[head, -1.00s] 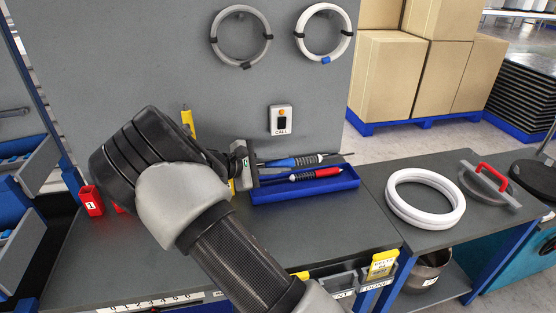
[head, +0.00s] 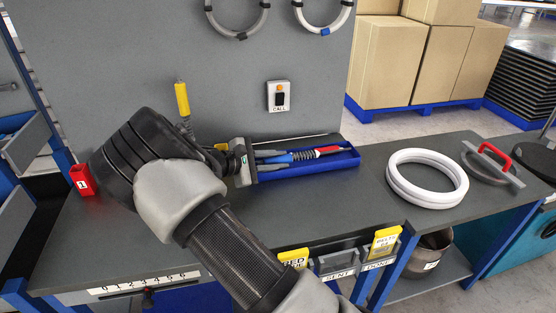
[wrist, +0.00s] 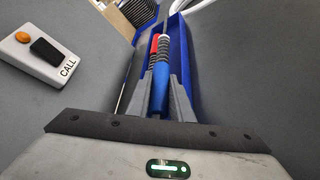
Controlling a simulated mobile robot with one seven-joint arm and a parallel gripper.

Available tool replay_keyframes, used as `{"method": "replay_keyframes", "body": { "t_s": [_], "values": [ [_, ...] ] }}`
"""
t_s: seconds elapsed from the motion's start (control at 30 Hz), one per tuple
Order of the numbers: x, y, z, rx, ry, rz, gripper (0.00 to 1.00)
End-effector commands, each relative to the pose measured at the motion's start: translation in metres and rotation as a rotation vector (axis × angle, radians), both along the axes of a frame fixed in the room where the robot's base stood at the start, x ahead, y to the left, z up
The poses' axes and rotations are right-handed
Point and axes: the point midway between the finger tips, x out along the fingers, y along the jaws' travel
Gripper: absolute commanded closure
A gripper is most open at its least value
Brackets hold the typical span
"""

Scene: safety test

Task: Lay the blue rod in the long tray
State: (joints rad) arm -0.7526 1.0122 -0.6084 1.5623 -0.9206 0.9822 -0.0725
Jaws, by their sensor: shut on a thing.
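My gripper (head: 276,160) is shut on the blue rod (head: 281,158), which has a dark-and-white ribbed section towards its far end. In the wrist view the blue rod (wrist: 161,90) runs away from me between the two grey fingers (wrist: 160,85). The blue long tray (head: 312,169) lies at the back of the bench, and the rod is over or within it, roughly along its length. A red rod (head: 330,150) shows beyond the blue rod, also in the wrist view (wrist: 154,45). I cannot tell whether the blue rod touches the tray floor or the red rod.
A call box (head: 278,96) is on the back panel above the tray. A yellow-topped tool (head: 182,98) stands behind my arm. A white ring (head: 427,179) and a red-handled disc (head: 488,163) lie at right.

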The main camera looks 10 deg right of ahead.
Motion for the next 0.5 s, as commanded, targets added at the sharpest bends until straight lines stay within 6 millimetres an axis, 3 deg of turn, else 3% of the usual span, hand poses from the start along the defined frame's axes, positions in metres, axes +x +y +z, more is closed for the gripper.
{"method": "replay_keyframes", "body": {
  "t_s": [0.03, 0.1, 0.43, 0.47, 0.5],
  "values": [
    [-0.004, 0.0, -0.014, 0.006, 0.013, -0.004, 1.0],
    [-0.005, 0.0, -0.019, 0.008, 0.015, -0.005, 1.0],
    [-0.007, 0.0, -0.026, 0.012, 0.02, -0.004, 1.0],
    [-0.007, 0.0, -0.026, 0.012, 0.02, -0.004, 0.77],
    [-0.007, 0.0, -0.026, 0.012, 0.02, -0.004, 0.7]
  ]
}}
